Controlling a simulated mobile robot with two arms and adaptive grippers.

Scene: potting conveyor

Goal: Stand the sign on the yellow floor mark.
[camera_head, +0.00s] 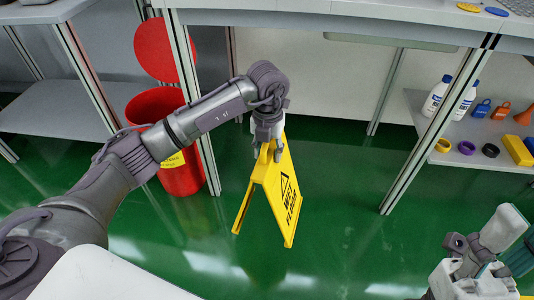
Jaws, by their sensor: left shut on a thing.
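The yellow wet-floor sign (282,190) is an A-shaped folding board with black lettering, in the middle of the head view. My left gripper (268,148) is shut on its top edge, and the sign hangs upright below it with its legs spread. I cannot tell whether its feet touch the green floor. My right arm's end (478,265) shows at the lower right, away from the sign; its fingers are not clear. A small yellow patch (526,297) shows at the bottom right edge; I cannot tell whether it is the floor mark.
A red bin (180,172) stands left of the sign, behind my left arm. A bench with metal legs (440,128) runs along the back. A shelf (480,157) at right holds bottles and small parts. The green floor (345,235) right of the sign is clear.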

